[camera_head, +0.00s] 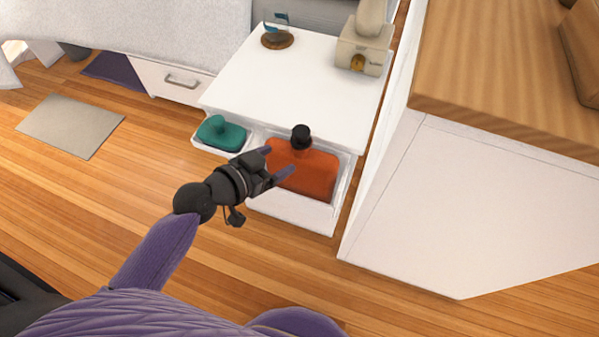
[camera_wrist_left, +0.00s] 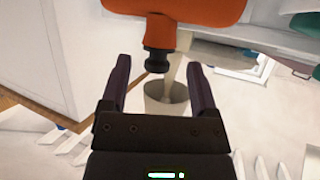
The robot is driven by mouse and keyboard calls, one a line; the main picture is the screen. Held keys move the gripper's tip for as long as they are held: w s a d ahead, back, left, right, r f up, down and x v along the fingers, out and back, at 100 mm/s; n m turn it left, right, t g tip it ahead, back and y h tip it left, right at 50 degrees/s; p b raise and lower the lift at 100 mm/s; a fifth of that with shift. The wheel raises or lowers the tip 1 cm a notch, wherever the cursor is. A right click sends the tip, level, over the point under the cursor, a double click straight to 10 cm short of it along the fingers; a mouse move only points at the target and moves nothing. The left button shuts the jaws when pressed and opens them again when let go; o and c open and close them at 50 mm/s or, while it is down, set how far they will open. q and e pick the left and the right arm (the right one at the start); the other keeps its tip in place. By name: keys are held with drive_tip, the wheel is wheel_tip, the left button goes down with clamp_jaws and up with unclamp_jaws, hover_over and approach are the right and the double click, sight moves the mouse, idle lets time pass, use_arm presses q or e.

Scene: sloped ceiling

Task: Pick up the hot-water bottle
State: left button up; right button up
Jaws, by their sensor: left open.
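An orange hot-water bottle (camera_head: 305,176) with a black cap (camera_head: 301,136) lies in an open white drawer (camera_head: 296,207). In the left wrist view the bottle (camera_wrist_left: 195,10) fills the top, with its neck and black cap (camera_wrist_left: 157,58) pointing down between the fingers. My left gripper (camera_head: 278,160) is open, its fingertips over the left part of the orange bottle. Whether the fingers touch it I cannot tell. A teal, bottle-shaped object (camera_head: 221,133) lies in a smaller open compartment to the left. My right gripper is not in view.
The white cabinet top (camera_head: 300,90) behind carries a dark round ornament (camera_head: 277,37) and a beige appliance (camera_head: 364,45). A tall white unit with a wooden top (camera_head: 500,70) stands close on the right. The wooden floor at left is mostly clear, with a grey mat (camera_head: 70,125).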

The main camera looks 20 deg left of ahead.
sight(294, 149)
use_arm(q)
drive_tip(key=b+x, duration=0.3)
drive_tip(key=x, duration=0.4)
drive_tip(key=shift+w+f, duration=0.1)
drive_tip(key=shift+w, duration=0.25)
drive_tip(key=shift+w+d, duration=0.15)
drive_tip(key=shift+w, duration=0.05)
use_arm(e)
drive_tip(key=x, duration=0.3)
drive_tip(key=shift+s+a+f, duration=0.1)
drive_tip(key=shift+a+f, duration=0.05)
